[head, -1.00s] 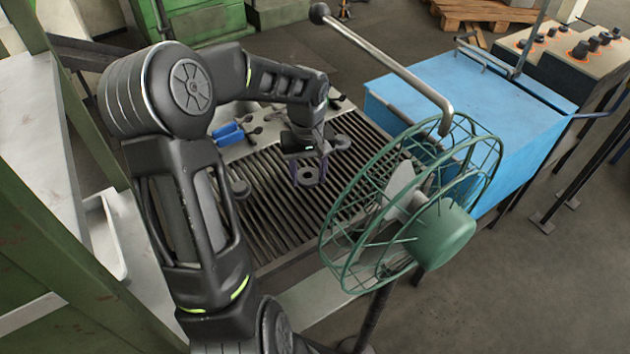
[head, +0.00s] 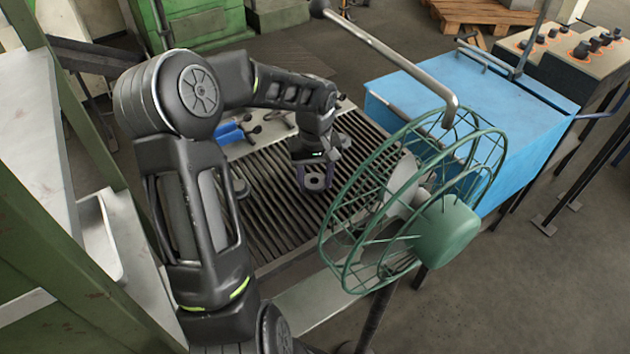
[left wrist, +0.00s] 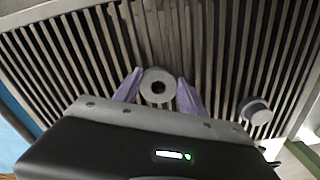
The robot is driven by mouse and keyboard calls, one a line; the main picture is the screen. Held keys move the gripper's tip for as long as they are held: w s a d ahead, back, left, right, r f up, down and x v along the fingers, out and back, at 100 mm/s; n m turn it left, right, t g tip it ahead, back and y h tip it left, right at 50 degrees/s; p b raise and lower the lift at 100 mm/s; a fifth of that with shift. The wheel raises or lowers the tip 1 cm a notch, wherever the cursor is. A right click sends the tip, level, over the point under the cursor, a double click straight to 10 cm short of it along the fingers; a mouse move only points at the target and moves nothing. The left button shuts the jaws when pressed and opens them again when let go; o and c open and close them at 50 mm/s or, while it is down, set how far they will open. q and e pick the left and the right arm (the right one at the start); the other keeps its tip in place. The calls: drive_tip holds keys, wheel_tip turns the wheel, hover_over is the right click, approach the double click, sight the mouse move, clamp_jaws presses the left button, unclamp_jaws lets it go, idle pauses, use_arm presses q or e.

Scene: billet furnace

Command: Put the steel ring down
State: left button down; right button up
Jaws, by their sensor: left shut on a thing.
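My right gripper is not in view.
A green caged fan (head: 445,230) stands close on the right of the grate. A blue box (head: 480,95) is behind it. A round grey piece (left wrist: 256,111) is right of the ring in the wrist view.

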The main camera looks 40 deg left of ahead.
use_arm(q)
drive_tip(key=shift+f, duration=0.15)
drive_tip(key=c, duration=0.7)
unclamp_jaws()
drive_tip(key=shift+o, duration=0.2)
drive_tip(key=shift+r, duration=0.65)
wheel_tip(320, 180, up, 7)
drive_tip(key=shift+f+b, duration=0.2)
drive_tip(key=shift+b, duration=0.3)
